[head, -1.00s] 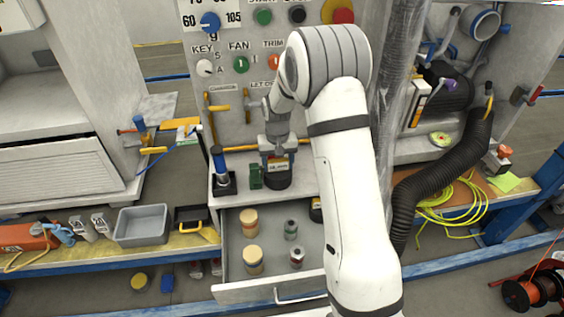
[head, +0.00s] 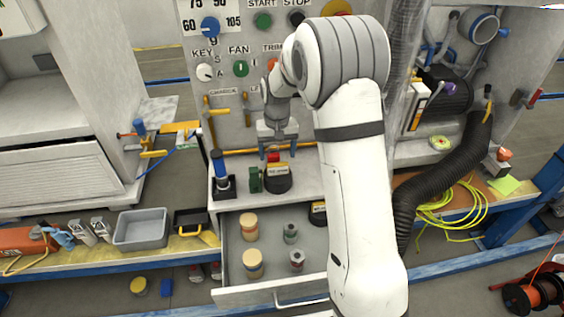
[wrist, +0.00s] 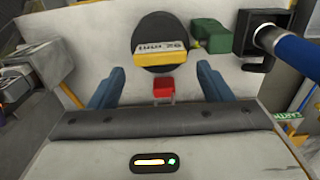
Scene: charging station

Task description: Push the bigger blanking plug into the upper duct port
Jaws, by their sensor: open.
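A black round plug (head: 278,181) with a yellow label marked in mm and a red grip stands on the shelf above the open drawer. It also shows in the wrist view (wrist: 157,56), with its red grip toward me. My gripper (head: 276,150) is open and empty just above and behind the plug; its blue fingers (wrist: 160,85) are apart on either side of the red grip.
A green block (head: 255,180) and a blue-handled tool in a black holder (head: 222,186) stand left of the plug. The open drawer (head: 262,294) holds tan and grey-green cylinders. A black hose (head: 456,165) hangs at the right. My arm covers the middle.

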